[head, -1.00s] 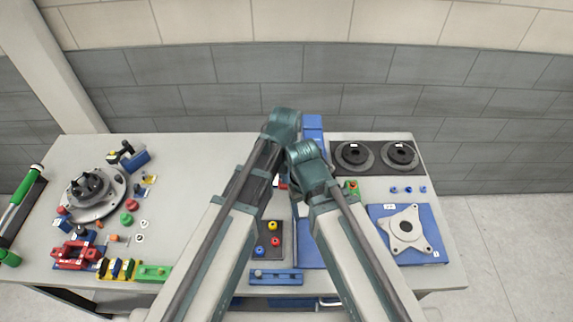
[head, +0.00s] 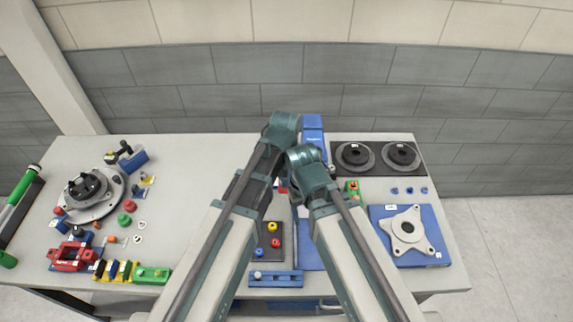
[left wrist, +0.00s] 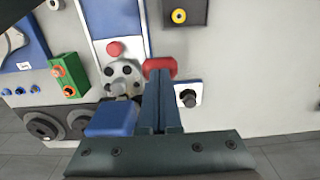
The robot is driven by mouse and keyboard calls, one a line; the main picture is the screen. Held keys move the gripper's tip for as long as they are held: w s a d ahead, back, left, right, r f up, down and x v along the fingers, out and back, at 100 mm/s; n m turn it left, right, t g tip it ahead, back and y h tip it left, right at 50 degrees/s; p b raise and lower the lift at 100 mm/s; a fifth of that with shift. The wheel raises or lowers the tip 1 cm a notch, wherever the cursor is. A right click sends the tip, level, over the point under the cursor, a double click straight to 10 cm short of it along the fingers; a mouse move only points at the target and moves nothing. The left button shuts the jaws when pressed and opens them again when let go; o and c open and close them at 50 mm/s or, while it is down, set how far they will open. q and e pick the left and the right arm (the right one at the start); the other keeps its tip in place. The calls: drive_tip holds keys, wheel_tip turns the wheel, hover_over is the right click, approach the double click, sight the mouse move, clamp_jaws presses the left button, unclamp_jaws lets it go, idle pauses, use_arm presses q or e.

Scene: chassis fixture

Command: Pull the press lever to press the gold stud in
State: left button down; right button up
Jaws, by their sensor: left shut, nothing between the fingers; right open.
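The blue press (head: 313,137) stands at the back middle in the head view, partly behind my arms. In the left wrist view its blue block (left wrist: 110,119) sits beside a grey round part with dark holes (left wrist: 123,76) and a red knob (left wrist: 115,48). My left gripper (left wrist: 161,75) is shut and empty, its tips close to a red bar-shaped piece (left wrist: 159,66); I cannot tell whether they touch, or whether this is the lever. My left gripper's housing (head: 283,122) hides its fingers in the head view. My right gripper (head: 306,155) is lower, its fingers hidden. I cannot make out the gold stud.
A dark plate with two black rings (head: 375,156) and a blue mat with a white plate (head: 430,218) lie right. A dark tray (head: 262,240) holds coloured rings. A turntable (head: 92,196) and a red fixture (head: 72,256) stand left. Open tabletop lies between.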

use_arm(q)
drive_tip(key=shift+w+f, duration=0.15)
drive_tip(key=shift+f, duration=0.05)
drive_tip(key=shift+f+b, duration=0.5)
drive_tip(key=shift+b, duration=0.15)
idle(0.3)
drive_tip(key=shift+f+b, duration=0.65)
drive_tip(key=shift+b, duration=0.05)
drive_tip(key=shift+f, duration=0.1)
drive_tip(key=shift+f, duration=0.15)
idle(0.4)
